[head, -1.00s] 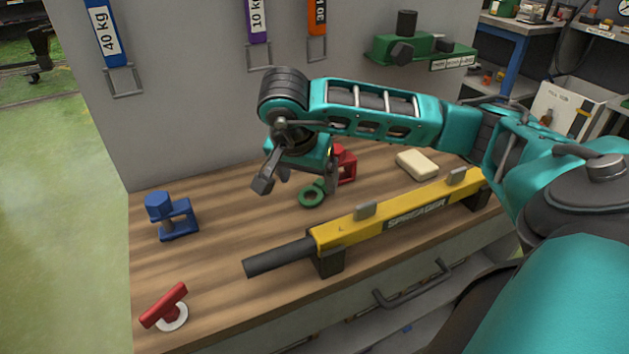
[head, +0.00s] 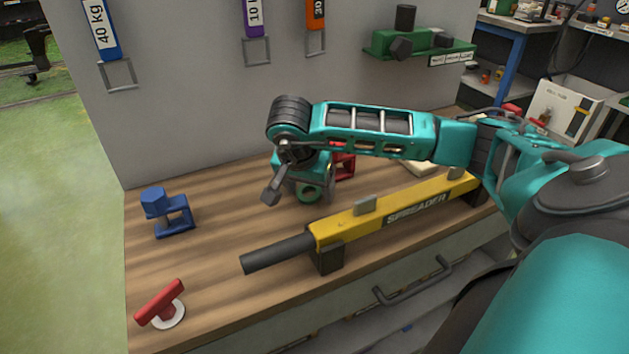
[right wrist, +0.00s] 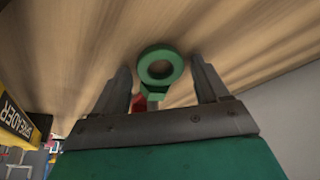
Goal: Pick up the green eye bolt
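The green eye bolt (head: 309,192) lies on the wooden bench top, behind the yellow spreader bar. My right gripper (head: 300,198) is low over it in the head view and partly hides it. In the right wrist view the eye bolt's ring (right wrist: 160,67) shows between the two open fingers of my right gripper (right wrist: 162,82), with a visible gap on each side. Part of the bolt's shank is hidden behind the gripper body. My left gripper is not in view.
The yellow spreader bar (head: 360,221) lies in front of the gripper. A red shackle (head: 345,163) stands just behind it, partly hidden. A blue clamp-like piece (head: 168,212) and a red-handled piece (head: 160,306) are at left. The bench's left part is mostly clear.

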